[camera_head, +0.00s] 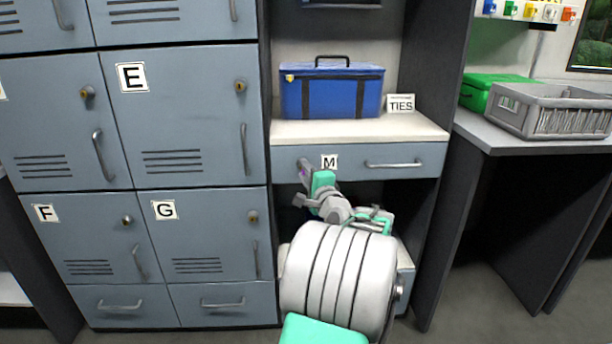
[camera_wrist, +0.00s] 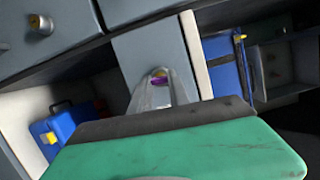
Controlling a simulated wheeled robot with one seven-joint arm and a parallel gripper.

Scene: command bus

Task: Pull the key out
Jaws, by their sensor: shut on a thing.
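A small purple key (camera_head: 302,174) is at the left end of the front of drawer M (camera_head: 345,159). The key also shows in the wrist view (camera_wrist: 158,80), between my fingertips, with a brassy spot just above it. My gripper (camera_head: 305,171) is shut on the key, close against the drawer front. The drawer is closed, with a bar handle (camera_head: 394,164) on its right half. My fingers hide most of the key and the lock around it, so I cannot tell how deep the key sits.
A blue toolbox (camera_head: 331,90) and a TIES sign (camera_head: 400,103) stand on the shelf above the drawer. Grey lockers (camera_head: 190,115) with protruding handles are close on the left. A grey crate (camera_head: 555,108) is on the right counter. Open floor lies at the lower right.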

